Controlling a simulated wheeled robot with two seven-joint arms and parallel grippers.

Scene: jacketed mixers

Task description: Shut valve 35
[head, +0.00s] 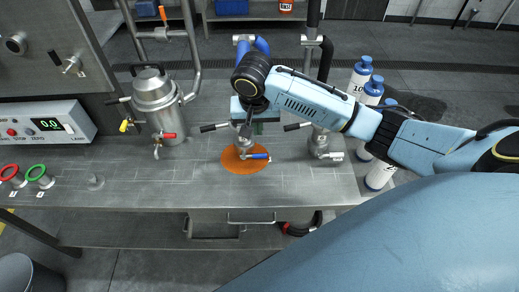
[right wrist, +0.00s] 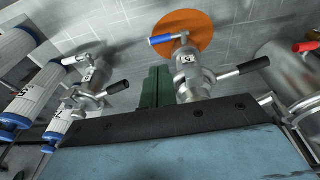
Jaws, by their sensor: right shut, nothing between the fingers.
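My right gripper (head: 258,128), with dark green fingers, is shut and empty, pointing down just above a metal valve fitting. The fingers (right wrist: 155,88) sit beside this labelled fitting (right wrist: 187,70) in the right wrist view. A blue-handled valve (head: 256,156) is at its lower end, over a round orange patch (head: 233,163) on the steel table; the blue handle (right wrist: 166,40) points left in the wrist view. A black-handled lever (right wrist: 245,68) sticks out from the fitting's side. No number 35 is readable. The gripper hides part of the fitting. My left gripper is out of view.
A steel jacketed vessel (head: 158,103) with red and yellow handles stands left. Another metal fitting (head: 319,143) stands right, then several white bottles with blue caps (head: 378,176). A control box (head: 45,122) and red and green rings are far left. The table's front is clear.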

